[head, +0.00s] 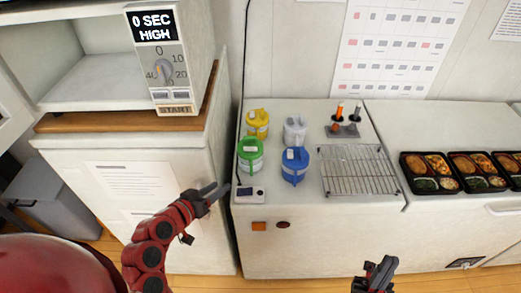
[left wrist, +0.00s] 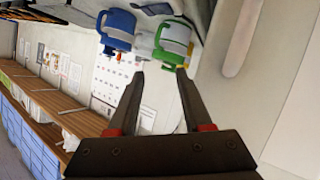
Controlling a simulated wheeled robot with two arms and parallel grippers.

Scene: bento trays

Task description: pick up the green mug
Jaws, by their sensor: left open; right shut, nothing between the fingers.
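The green mug (head: 250,155) has a white band and stands on the counter among other mugs. In the left wrist view the green mug (left wrist: 175,40) shows past the fingertips, near the top. My left gripper (head: 218,192) is open and empty, left of the counter's front corner, in front of and left of the green mug. In the left wrist view its two fingers (left wrist: 160,72) are spread apart and touch nothing. My right gripper (head: 376,268) is low in the head view, shut and empty, in front of the counter.
A yellow mug (head: 257,123) stands behind the green one, a blue mug (head: 294,166) to its right, and a white mug (head: 294,131) behind the blue. A small white device (head: 249,194) lies in front. A wire rack (head: 358,170) and bento trays (head: 430,186) are further right. A microwave (head: 165,62) stands left.

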